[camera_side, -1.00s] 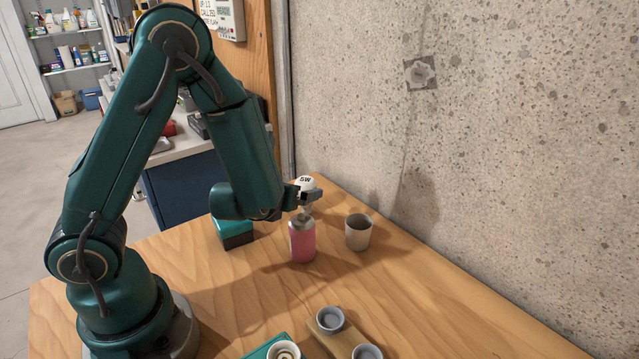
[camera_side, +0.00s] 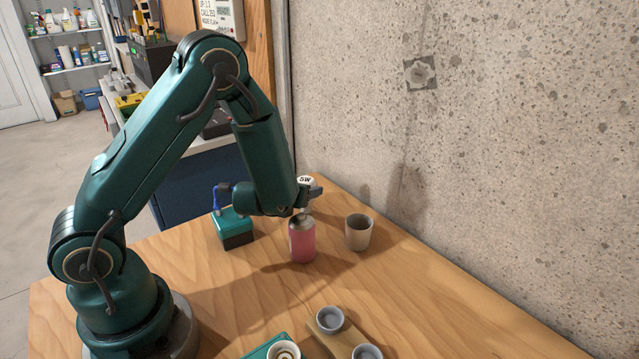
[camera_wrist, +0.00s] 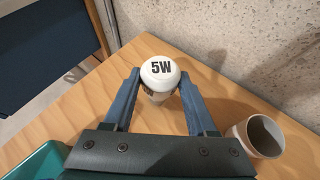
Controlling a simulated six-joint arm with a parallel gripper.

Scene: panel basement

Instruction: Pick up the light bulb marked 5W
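The white bulb marked 5W (camera_wrist: 161,72) stands upright between the two blue fingers of my gripper (camera_wrist: 161,76) in the wrist view. The fingertips lie close on its left and right sides; whether they press on it I cannot tell. In the side view, the bulb's top (camera_side: 306,182) shows above a pink can with a grey top (camera_side: 302,243). My gripper (camera_side: 309,192) reaches it from the left there, its fingers largely hidden. What the bulb's base stands on is hard to make out.
A beige cup (camera_side: 358,233) stands just right of the can; it also shows in the wrist view (camera_wrist: 260,138). A teal box (camera_side: 236,235) is to the left. A wooden holder with grey cups (camera_side: 347,333) lies in front. The concrete wall (camera_side: 480,130) bounds the table behind.

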